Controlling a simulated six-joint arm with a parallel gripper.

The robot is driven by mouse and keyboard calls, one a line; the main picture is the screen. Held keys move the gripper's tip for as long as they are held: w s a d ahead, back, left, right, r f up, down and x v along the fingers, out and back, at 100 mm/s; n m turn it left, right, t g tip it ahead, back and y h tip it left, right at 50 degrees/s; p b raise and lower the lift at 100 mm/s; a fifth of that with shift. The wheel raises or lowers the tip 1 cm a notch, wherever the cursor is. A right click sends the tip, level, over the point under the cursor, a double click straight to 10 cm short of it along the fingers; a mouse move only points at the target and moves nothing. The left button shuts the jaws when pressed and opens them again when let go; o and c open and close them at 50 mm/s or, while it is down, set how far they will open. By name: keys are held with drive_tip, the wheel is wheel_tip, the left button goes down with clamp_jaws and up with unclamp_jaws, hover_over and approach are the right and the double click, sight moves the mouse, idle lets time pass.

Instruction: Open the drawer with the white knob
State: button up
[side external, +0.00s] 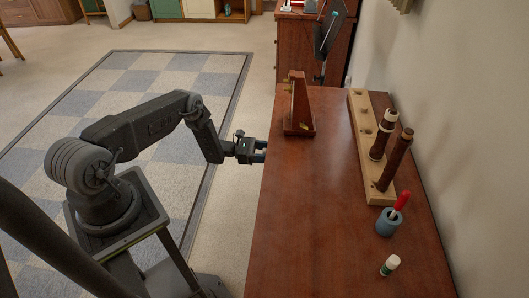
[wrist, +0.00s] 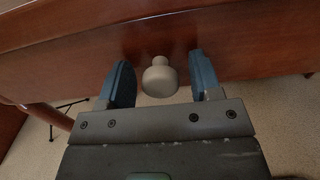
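The white knob (wrist: 160,78) is round and sits on the reddish-brown wooden drawer front (wrist: 240,50) in the wrist view. My gripper (wrist: 161,80) is open, with its two blue fingers on either side of the knob. Gaps show between each finger and the knob, so neither visibly touches it. In the side external view my gripper (side external: 263,151) is at the left edge of the wooden table (side external: 310,220). The knob and the drawer front are hidden there below the tabletop.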

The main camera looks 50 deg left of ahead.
clamp_jaws()
drive_tip(key=v, duration=2.1)
drive_tip(key=shift+s+a, duration=0.3)
drive_tip(key=shift+r, duration=0.1)
drive_tip(key=shift+o, duration=0.3)
unclamp_jaws()
drive_tip(key=shift+r, duration=0.1)
